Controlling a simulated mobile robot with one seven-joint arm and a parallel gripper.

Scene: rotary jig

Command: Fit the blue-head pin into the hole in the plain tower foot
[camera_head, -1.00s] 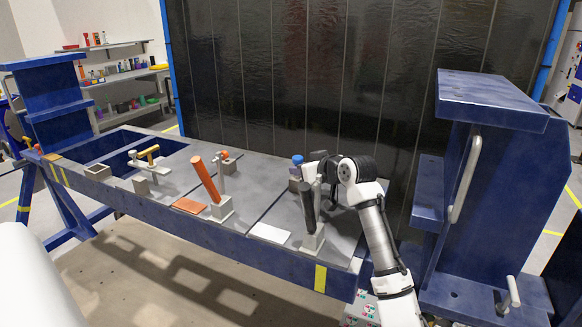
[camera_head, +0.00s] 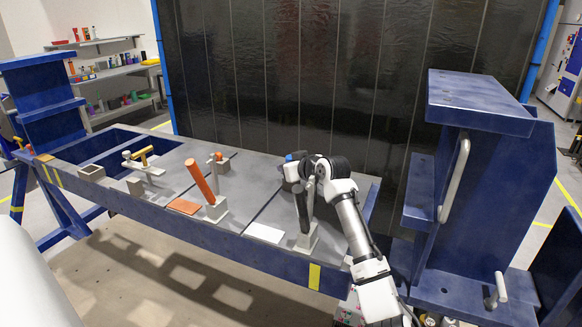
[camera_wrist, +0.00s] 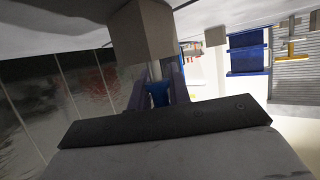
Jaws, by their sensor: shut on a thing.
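The blue-head pin's head (camera_head: 289,158) shows at the far side of the bench, above a small grey block (camera_head: 289,184). My gripper (camera_head: 297,167) is at the head and partly covers it. In the wrist view my fingers (camera_wrist: 159,90) are shut on the blue head (camera_wrist: 158,94). A pale shaft (camera_wrist: 155,70) runs from the head to a grey block (camera_wrist: 143,32); whether it sits inside the block I cannot tell. A dark grey tilted post (camera_head: 303,210) stands on a grey foot (camera_head: 307,240) in front of my gripper. The foot's hole is not visible.
An orange tilted post (camera_head: 201,181) on a grey foot (camera_head: 216,211) stands to the left, with an orange-head pin (camera_head: 217,157) behind it. A white plate (camera_head: 264,233) and an orange plate (camera_head: 184,206) lie flat. A blue frame (camera_head: 480,105) rises on the right.

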